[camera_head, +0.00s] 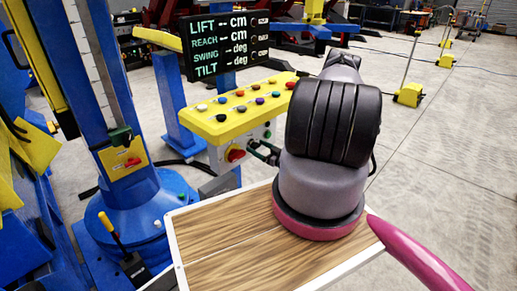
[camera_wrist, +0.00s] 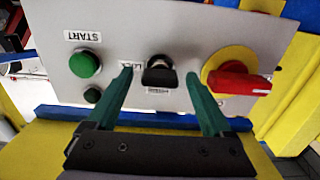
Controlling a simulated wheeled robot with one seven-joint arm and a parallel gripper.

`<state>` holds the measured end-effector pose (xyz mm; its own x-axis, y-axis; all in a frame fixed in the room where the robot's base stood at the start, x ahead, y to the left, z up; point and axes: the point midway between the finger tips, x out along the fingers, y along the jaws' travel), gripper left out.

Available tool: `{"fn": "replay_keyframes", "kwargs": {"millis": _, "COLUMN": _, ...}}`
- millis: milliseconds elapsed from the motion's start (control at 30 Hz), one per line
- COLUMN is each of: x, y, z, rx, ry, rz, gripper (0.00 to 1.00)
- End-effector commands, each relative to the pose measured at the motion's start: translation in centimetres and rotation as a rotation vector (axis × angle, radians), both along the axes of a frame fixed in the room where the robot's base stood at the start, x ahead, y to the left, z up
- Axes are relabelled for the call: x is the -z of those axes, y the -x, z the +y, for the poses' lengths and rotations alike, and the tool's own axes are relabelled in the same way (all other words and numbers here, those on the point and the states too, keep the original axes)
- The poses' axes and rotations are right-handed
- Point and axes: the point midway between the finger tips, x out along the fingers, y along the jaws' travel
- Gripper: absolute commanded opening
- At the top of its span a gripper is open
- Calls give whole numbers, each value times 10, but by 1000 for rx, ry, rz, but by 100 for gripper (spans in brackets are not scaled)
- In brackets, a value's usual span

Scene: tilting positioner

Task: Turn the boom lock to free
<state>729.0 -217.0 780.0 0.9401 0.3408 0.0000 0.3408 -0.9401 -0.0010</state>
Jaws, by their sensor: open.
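The boom lock appears to be the black selector knob (camera_wrist: 158,72) in the middle of a grey panel face in the wrist view. A label reading LOCK is beside its left side; the wording on its right is covered by a finger. The lettering appears upside down in this view. My gripper (camera_wrist: 160,77) is open, with one green finger on each side of the knob and visible gaps between. Whether the fingertips reach the knob's depth I cannot tell. In the head view my gripper (camera_head: 263,152) is at the console's front, and the knob is hidden there.
A red switch on a yellow ring (camera_wrist: 232,82) is close to the right finger. The yellow console (camera_head: 235,118) carries several buttons below a display (camera_head: 223,45). A blue column (camera_head: 110,110) stands left.

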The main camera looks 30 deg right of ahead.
Motion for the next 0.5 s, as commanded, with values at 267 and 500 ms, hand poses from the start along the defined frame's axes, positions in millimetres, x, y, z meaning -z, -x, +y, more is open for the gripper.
{"fn": "replay_keyframes", "kwargs": {"millis": 267, "x": 0, "y": 0, "z": 0, "rx": 0, "ry": 1, "rz": 0, "gripper": 51}}
{"fn": "replay_keyframes", "kwargs": {"millis": 500, "x": 0, "y": 0, "z": 0, "rx": 0, "ry": 2, "rz": -1, "gripper": 0}}
